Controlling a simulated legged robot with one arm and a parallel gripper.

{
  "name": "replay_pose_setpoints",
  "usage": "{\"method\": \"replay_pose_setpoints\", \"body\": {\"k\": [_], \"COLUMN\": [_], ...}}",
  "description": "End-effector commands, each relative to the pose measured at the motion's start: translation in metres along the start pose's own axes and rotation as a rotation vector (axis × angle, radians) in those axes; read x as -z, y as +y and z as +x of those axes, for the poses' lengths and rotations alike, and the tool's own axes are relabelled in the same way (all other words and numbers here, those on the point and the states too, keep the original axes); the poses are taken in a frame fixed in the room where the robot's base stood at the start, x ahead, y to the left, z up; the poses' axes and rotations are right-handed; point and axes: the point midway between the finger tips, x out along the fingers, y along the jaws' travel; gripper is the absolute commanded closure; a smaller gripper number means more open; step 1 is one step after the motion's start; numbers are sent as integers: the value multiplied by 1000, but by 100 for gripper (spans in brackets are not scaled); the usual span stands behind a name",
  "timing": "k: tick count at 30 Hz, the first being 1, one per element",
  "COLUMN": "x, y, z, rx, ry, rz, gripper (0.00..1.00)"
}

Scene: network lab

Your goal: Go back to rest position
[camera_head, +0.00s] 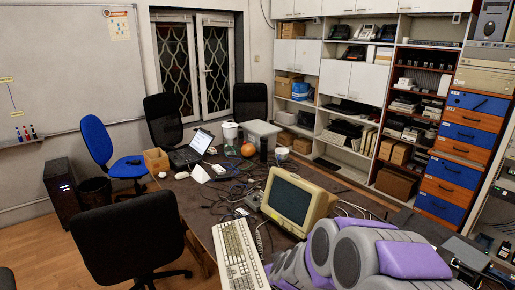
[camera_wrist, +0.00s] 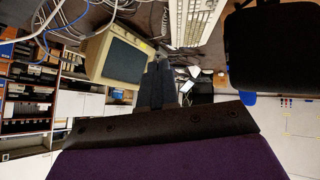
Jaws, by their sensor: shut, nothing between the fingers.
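My gripper (camera_wrist: 157,68) shows in the wrist view as two dark fingers side by side, shut with nothing between them. Below them in that view are a dark bar and a broad purple part of my own arm. In the head view my arm's grey and purple links fill the lower right, close to the camera and folded up. I cannot make out the fingers in the head view. The wrist picture is turned, with the room appearing upside down.
A cluttered table (camera_head: 188,193) carries a beige monitor (camera_head: 287,203), a keyboard (camera_head: 240,257), a laptop (camera_head: 195,146) and cables. Black chairs (camera_head: 120,245) and a blue chair (camera_head: 97,140) stand left. Shelves (camera_head: 345,80) and blue-orange drawers (camera_head: 455,153) line the right. Floor shows lower left.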

Motion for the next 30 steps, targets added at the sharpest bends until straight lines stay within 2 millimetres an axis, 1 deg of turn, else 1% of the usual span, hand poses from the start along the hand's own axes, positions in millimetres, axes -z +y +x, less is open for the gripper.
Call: {"method": "replay_pose_setpoints", "body": {"k": [1,5,8,9,11,12,14,16,20,21,24,27,30], "x": [2,-6,-21,-30,-43,-54,-71,-95,-143,-158,-191,-214,-227], "y": [-6,-31,-46,-50,-55,-58,-58,-56,-46,-43,-33,-27,-26], "z": [-18,-62,-98,-113,-136,-151,-175,-204,-256,-272,-308,-335,-351], "rx": [54,184,258,281,306,319,329,329,294,277,225,173,137], "ry": [-8,-79,-159,-197,-256,-301,-368,-457,-625,-677,-792,-874,-928], "rz": [22,64,89,96,110,121,137,158,213,230,276,316,342], "gripper": [100,100,100,100,100,100,100,100,100,100,100,100,100]}}
